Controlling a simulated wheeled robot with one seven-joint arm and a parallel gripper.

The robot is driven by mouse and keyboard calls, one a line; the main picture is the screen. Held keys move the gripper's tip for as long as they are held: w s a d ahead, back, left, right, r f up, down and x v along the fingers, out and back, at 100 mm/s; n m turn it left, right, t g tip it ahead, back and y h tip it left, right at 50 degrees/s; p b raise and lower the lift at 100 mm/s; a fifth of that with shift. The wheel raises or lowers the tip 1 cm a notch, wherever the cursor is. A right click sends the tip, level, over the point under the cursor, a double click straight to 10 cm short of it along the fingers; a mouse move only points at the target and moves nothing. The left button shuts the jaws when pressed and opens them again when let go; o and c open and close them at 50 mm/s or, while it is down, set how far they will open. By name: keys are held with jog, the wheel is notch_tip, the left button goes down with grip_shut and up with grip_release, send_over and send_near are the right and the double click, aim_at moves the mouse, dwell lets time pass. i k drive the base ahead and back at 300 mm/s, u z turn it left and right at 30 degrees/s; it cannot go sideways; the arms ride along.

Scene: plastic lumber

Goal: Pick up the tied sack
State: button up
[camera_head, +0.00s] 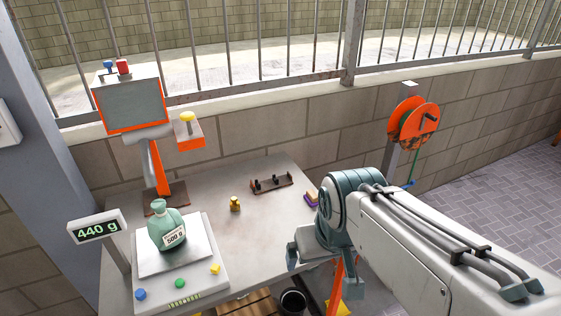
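The tied sack (167,228) is green, with a gathered neck and a label that looks like "500 g". It stands upright on the pale plate of a scale (209,272) at the table's left end. The scale's display (98,231) reads 440 g. My gripper (322,274) is right of the sack, well apart from it, over the table's right front edge. Its two fingers are spread and point down, with nothing visible held between them.
A small brass weight (235,203), a dark rack (271,184) and a small purple-and-yellow block (312,199) are on the table (262,238). A monitor on an orange post (161,176) stands behind the sack. The tabletop between sack and gripper is mostly clear.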

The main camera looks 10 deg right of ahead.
aim_at(167, 229)
jog(key=u, duration=1.05)
